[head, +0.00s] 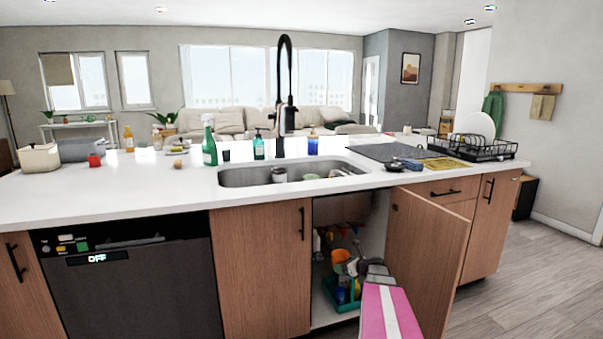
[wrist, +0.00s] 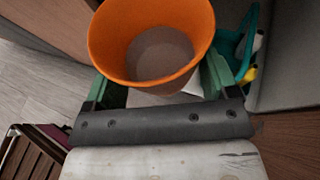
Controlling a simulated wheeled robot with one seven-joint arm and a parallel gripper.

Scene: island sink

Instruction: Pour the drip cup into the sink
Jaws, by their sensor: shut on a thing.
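The drip cup is an orange cup (wrist: 105,45) with greyish-brown contents, seen from above in the wrist view. My gripper (wrist: 158,72) is shut on it, with a green finger on each side. In the head view the orange cup (head: 340,256) is small and partly hidden by my gripper (head: 352,266), in front of the open cabinet under the counter. The sink (head: 232,178) is set in the white counter above and to the left of the cup, with a black faucet (head: 280,120) behind it. Several items lie in the sink.
The cabinet door (head: 430,255) stands open to the right of my arm. A teal caddy (head: 330,292) with bottles sits inside the cabinet. A green spray bottle (head: 209,145) and other bottles stand behind the sink; a black dish rack (head: 485,150) is at right.

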